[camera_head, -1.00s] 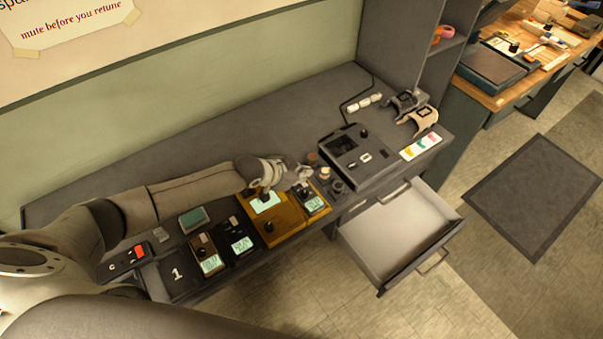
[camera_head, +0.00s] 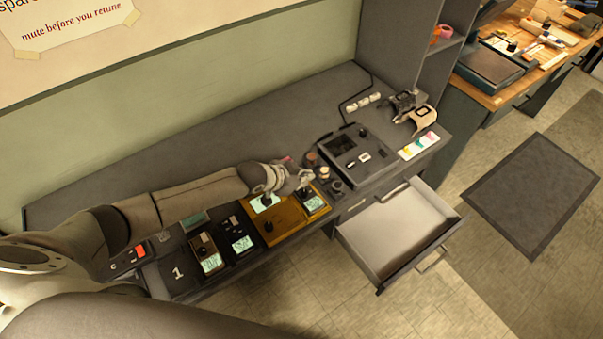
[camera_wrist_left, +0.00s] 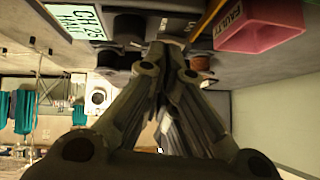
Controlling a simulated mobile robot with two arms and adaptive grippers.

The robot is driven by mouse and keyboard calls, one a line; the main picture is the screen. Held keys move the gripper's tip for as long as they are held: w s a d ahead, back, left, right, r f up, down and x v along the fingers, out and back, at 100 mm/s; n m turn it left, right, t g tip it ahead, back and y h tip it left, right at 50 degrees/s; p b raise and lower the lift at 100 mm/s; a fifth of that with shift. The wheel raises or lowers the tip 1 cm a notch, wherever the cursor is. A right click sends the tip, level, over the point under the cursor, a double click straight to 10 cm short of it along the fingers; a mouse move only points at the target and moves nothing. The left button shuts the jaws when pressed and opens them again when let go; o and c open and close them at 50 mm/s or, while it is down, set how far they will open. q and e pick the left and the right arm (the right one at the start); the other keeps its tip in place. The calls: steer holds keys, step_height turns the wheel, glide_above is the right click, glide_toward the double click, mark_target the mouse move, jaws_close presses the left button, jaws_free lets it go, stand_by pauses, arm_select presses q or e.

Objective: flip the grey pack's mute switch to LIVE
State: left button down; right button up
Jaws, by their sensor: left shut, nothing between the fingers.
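A small dark grey pack (camera_head: 308,192) with a pale lit screen stands at the right end of the row, on an orange-yellow base. In the left wrist view a dark pack (camera_wrist_left: 115,60) shows dark knobs and a screen (camera_wrist_left: 75,20) reading "CH 25 WAIT". My left gripper (camera_head: 307,177) is shut and empty, just above the back edge of the small pack. In the wrist view its fingertips (camera_wrist_left: 166,52) meet in front of the dark pack's face. The fingers hide part of that face, so I cannot tell the mute switch's position or whether they touch it.
A pink bin (camera_wrist_left: 262,25) marked "FAULTY" is close right of the fingers in the wrist view. A dark console (camera_head: 355,155) stands right. A drawer (camera_head: 400,228) hangs open below.

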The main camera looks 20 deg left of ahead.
mark_target(305, 188)
arm_select(q)
steer(key=shift+w+r+p, duration=0.1)
steer(key=shift+r+p, duration=0.5)
steer(key=r+p, duration=0.3)
steer(key=shift+s+d+r, duration=0.15)
steer(key=shift+s+d, duration=0.05)
steer(key=shift+d, duration=0.05)
steer(key=b+v, duration=0.2)
steer(key=v, duration=0.7)
steer(key=shift+s+a, duration=0.25)
steer(key=shift+s, duration=0.1)
steer(key=shift+b, duration=0.35)
steer(key=w+a+b, duration=0.1)
steer(key=b, duration=0.7)
steer(key=shift+r, duration=0.35)
